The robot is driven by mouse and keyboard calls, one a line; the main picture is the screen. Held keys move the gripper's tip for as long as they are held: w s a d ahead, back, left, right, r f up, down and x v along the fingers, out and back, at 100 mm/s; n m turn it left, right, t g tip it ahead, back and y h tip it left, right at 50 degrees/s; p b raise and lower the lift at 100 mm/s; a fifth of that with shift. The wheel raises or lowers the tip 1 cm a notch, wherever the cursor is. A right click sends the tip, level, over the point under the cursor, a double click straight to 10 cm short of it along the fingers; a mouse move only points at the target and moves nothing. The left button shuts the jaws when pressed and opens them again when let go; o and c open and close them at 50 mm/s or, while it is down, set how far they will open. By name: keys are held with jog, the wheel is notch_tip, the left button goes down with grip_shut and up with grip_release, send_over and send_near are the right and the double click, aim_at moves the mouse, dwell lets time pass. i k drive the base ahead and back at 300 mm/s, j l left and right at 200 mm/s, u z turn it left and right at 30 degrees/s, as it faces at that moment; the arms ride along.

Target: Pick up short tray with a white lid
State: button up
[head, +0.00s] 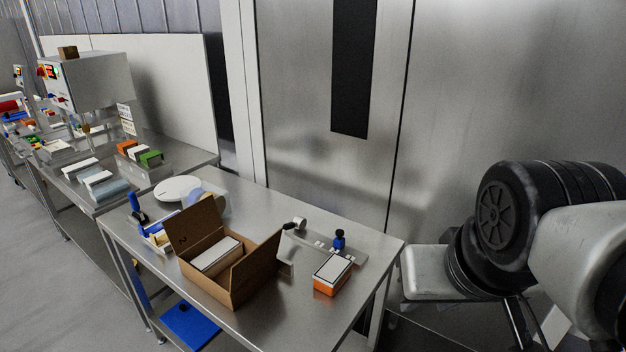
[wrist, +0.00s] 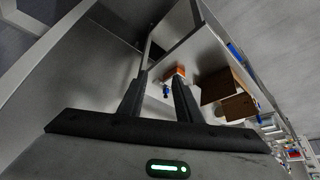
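An orange tray with a white lid (head: 333,268) lies near the right end of the near steel table (head: 375,250). It also shows small in the wrist view (wrist: 178,72), beyond my fingertips. In the head view my arm fills the right side and the fingers do not show.
An open cardboard box (head: 232,283) holding a white-topped item stands left of the orange tray. A bar fixture with a blue knob (head: 339,240) is behind it. A white round disc (head: 177,188) and a tape dispenser are further left. A steel wall backs the table.

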aim_at(333, 274)
jog(key=i+l+u, duration=0.15)
jog(key=u, duration=0.2)
jog(key=i+l+u, duration=0.15)
jog(key=l+u, duration=0.2)
jog(key=i+l+u, duration=0.1)
jog(key=l+u, duration=0.25)
jog(key=i+l+u, duration=0.1)
jog(key=l+u, duration=0.15)
jog(key=l, duration=0.4)
